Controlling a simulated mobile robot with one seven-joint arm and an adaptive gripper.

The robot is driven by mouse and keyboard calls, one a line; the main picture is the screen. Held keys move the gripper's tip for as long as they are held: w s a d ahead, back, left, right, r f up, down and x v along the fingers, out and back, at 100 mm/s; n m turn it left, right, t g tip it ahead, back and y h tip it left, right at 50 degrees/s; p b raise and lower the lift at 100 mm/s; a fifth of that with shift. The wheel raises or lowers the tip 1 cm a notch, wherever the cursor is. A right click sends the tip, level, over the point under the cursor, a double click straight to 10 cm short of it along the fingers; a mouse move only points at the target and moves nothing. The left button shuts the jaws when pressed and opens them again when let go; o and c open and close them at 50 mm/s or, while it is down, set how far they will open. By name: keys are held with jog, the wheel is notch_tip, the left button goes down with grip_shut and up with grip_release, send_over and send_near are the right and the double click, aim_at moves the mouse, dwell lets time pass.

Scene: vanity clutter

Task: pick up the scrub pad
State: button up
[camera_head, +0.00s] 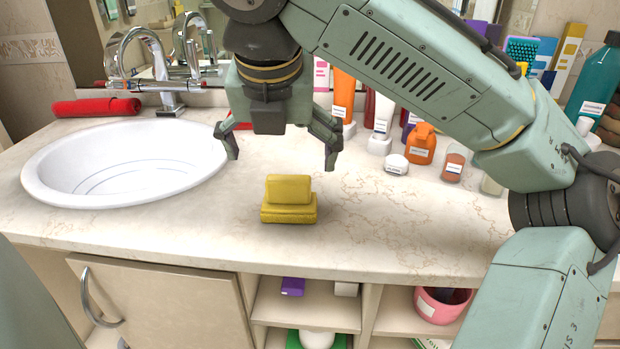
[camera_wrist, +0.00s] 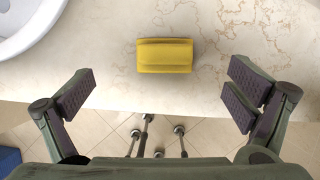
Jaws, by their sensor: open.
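The scrub pad (camera_head: 289,200) is a yellow block lying on the counter right of the sink, near the front edge. It looks like a smaller block on a wider one; I cannot tell whether these are one piece. It also shows in the wrist view (camera_wrist: 164,55), at the top middle, beyond my fingertips. My gripper (camera_head: 283,156) is open and empty, pointing down above the counter, with a finger to either side of the pad in the head view. In the wrist view my gripper's fingers (camera_wrist: 160,92) are spread wider than the pad and touch nothing.
A white sink (camera_head: 128,165) with a chrome faucet (camera_head: 170,85) is at the left. An orange bottle (camera_head: 420,144), a white jar (camera_head: 396,164) and several tubes stand at the back right. Open shelves (camera_head: 305,308) lie below the counter. The counter around the pad is clear.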

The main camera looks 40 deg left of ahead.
aim_at(288, 179)
jog(key=x, duration=0.4)
jog(key=shift+w+d+f, duration=0.2)
jog(key=shift+d, duration=0.05)
jog(key=shift+p+x, duration=0.3)
jog(key=shift+x, duration=2.85)
jog(key=shift+c, duration=0.2)
jog(key=c, duration=1.2)
